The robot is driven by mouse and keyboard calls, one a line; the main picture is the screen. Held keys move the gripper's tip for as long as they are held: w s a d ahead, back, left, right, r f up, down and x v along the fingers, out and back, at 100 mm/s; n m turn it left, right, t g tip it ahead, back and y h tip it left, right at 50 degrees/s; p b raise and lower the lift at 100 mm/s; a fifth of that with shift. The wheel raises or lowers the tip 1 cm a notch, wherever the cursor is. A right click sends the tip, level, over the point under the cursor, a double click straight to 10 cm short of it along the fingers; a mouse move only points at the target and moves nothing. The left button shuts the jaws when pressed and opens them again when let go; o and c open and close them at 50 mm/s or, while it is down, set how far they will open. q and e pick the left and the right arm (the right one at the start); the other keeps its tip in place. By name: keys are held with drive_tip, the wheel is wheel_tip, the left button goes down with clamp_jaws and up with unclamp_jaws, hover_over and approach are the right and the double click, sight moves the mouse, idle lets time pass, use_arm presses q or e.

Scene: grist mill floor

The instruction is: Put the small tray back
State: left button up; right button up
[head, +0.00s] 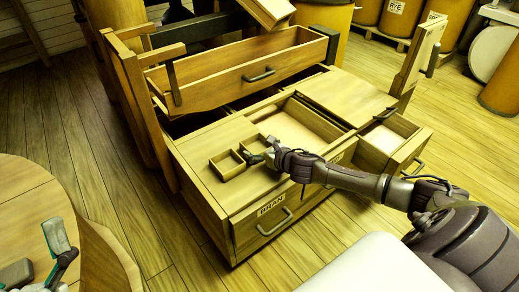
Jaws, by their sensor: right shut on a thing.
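The small tray (228,165) is a wooden piece with open square compartments, on the top of the wooden cabinet (205,140), left of a wide open recess. My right gripper (266,153) reaches in from the right and is shut at the tray's right end. Its fingers hide part of the tray there, and I cannot tell whether the tray touches the top. My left gripper (42,256) is at the bottom left, by a round table, with its fingers apart and nothing seen between them.
A drawer labelled BRAN (272,218) is at the cabinet front. A small drawer (392,142) stands pulled out at the right. A large drawer (240,76) sticks out above the back. The round wooden table (28,205) is at left. Plank floor lies clear between.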

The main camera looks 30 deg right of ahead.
drive_tip(key=shift+f, duration=0.1)
drive_tip(key=o, duration=1.4)
drive_tip(key=shift+o, duration=0.2)
